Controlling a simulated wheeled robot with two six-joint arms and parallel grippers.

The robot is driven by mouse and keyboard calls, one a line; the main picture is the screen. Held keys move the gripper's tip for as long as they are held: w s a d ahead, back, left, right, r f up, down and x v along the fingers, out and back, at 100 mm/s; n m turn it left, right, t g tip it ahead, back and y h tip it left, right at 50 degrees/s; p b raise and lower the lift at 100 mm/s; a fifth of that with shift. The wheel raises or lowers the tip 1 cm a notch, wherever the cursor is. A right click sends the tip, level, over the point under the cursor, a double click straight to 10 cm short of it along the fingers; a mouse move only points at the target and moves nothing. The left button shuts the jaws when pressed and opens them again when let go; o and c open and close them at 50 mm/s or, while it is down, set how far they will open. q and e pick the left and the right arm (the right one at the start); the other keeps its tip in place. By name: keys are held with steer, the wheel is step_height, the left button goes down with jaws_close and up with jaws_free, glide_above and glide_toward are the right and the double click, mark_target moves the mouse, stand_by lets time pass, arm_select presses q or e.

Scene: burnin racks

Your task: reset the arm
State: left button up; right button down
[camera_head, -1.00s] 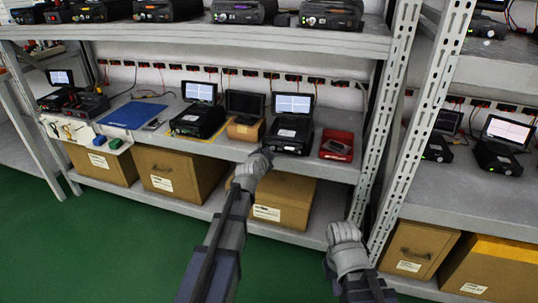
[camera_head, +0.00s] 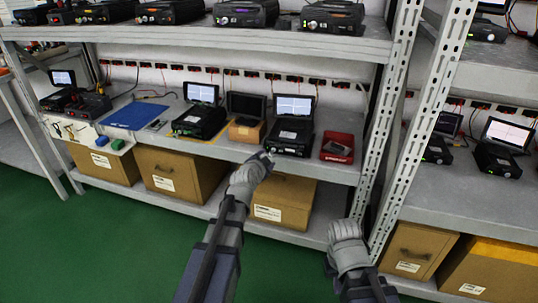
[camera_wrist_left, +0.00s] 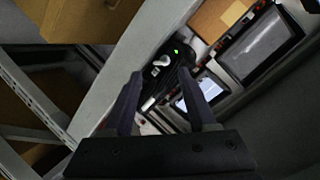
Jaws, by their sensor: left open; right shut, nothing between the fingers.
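My left gripper (camera_head: 266,160) is at the front edge of the middle shelf, just in front of a black unit (camera_head: 290,137) with a lit screen. In the left wrist view its two dark fingers (camera_wrist_left: 160,85) are apart with nothing held between them. Beyond the fingertips lies a black device (camera_wrist_left: 165,72) with a green light and a white knob. My right gripper (camera_head: 345,232) is low at the right, in front of the rack post; it is shut and empty. The left fingertips are too small in the head view to tell whether they touch the shelf edge.
Cardboard boxes (camera_head: 180,172) stand below. A perforated post (camera_head: 410,130) rises at right. The green floor is clear.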

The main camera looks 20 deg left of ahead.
arm_select(q)
steer(key=v, duration=0.3)
steer(key=shift+f, duration=0.1)
steer(key=s+d+f+n+g+h, duration=0.1)
steer(key=s+d+f+g+h, duration=0.1)
steer(key=s+d+f+g, duration=0.8)
steer(key=s+d+f+n+g+y, duration=0.2)
steer(key=s+d, duration=0.2)
steer(key=s, duration=0.5)
steer(key=s+d+f+n+g+y, duration=0.1)
steer(key=s+d+f+n+g, duration=0.15)
steer(key=s, duration=0.65)
step_height(320, 180, up, 33)
steer(key=p, duration=3.3)
steer(key=shift+s+d, duration=0.3)
steer(key=shift+d, duration=0.05)
